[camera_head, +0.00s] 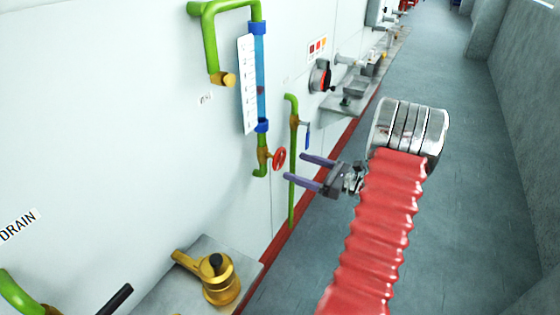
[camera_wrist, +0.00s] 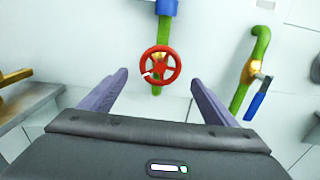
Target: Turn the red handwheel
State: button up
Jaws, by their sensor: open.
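The red handwheel (camera_head: 279,159) sits on a brass valve at the lower end of the blue sight tube, on a green pipe on the wall. In the wrist view the handwheel (camera_wrist: 160,65) faces me, a round rim with spokes and a small white mark at its left. My gripper (camera_head: 302,169) is open and empty, its two purple fingers pointing toward the wall. In the wrist view my gripper (camera_wrist: 157,80) has one finger on each side below the wheel, with the wheel lying between their lines and beyond the tips. The fingers appear apart from the wheel.
A green pipe with a blue lever (camera_wrist: 258,99) stands close on the right; the lever (camera_head: 307,135) also shows in the head view. A brass fitting (camera_head: 218,278) sits on a grey ledge at lower left. Shelves line the wall farther on. The floor (camera_head: 470,150) at right is clear.

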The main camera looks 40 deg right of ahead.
aim_at(281, 161)
jog(key=x, duration=0.8)
jog(key=shift+f, duration=0.1)
jog(key=c, duration=1.1)
jog(key=shift+n, duration=0.3)
jog(key=o, duration=1.1)
jog(key=shift+s+d, duration=0.1)
jog(key=v, duration=1.3)
jog(key=shift+s, duration=0.35)
